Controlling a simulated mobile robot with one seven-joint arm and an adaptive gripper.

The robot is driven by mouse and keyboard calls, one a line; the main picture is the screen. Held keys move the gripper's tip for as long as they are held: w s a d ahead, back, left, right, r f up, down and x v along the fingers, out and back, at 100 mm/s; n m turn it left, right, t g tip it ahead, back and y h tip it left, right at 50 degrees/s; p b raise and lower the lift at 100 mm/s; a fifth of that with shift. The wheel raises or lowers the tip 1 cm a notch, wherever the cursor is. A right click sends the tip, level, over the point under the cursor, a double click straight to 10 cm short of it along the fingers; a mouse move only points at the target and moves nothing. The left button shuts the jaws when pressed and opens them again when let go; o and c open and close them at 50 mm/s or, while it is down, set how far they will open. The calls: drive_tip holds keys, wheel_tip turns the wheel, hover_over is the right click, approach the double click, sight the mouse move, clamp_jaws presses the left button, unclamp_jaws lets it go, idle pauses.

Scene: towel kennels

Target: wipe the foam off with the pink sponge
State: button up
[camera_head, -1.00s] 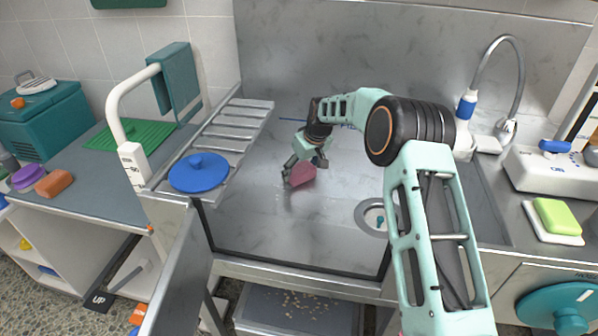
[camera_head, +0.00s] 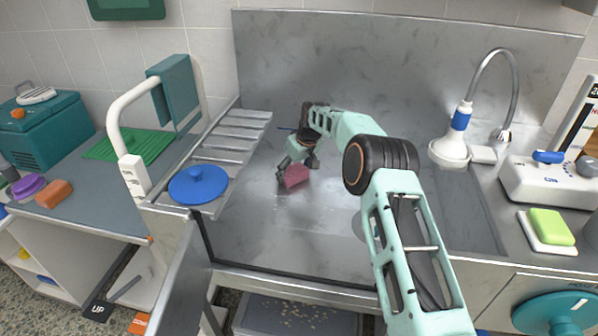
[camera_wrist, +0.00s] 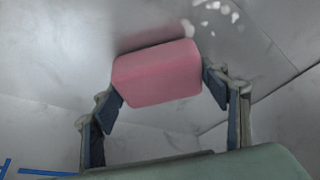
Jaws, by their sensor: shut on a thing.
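The pink sponge (camera_head: 294,176) is held between the fingers of my gripper (camera_head: 294,170), low over the metal basin floor. In the wrist view the sponge (camera_wrist: 157,73) spans the gap between the two fingertips (camera_wrist: 165,88), with its far face toward the metal surface. White foam blobs (camera_wrist: 218,14) lie on the metal just beyond the sponge's upper right in the wrist view. I cannot tell whether the sponge touches the metal.
A blue round lid (camera_head: 198,185) lies on the slatted rack (camera_head: 235,135) at left. A white shower head (camera_head: 450,150) stands at right. A green sponge (camera_head: 551,226) lies on a white dish. The basin floor (camera_head: 290,225) in front of my gripper is clear.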

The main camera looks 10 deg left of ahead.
sight(290, 181)
drive_tip(key=shift+s+a+f+b, duration=0.1)
drive_tip(key=shift+s+b, duration=0.35)
drive_tip(key=shift+s, duration=0.75)
drive_tip(key=shift+s+a+f+b, duration=0.1)
drive_tip(key=shift+s+b, duration=0.35)
drive_tip(key=shift+s, duration=0.7)
drive_tip(key=shift+s+a+r+b, duration=0.1)
drive_tip(key=shift+s+b, duration=0.3)
drive_tip(key=shift+s, duration=1.3)
drive_tip(key=shift+s+a+r+b, duration=0.1)
drive_tip(key=shift+s+b, duration=0.25)
drive_tip(key=shift+s, duration=1.3)
drive_tip(key=shift+s+f+b, duration=0.2)
drive_tip(key=shift+s+b, duration=0.3)
drive_tip(key=shift+s, duration=1.5)
drive_tip(key=shift+r, duration=0.1)
drive_tip(key=shift+r+p, duration=1.9)
drive_tip(key=shift+r, duration=1.05)
drive_tip(key=shift+w+r, duration=0.1)
wheel_tip(290, 181, up, 3)
drive_tip(key=shift+f+p, duration=0.1)
drive_tip(key=shift+p, duration=0.9)
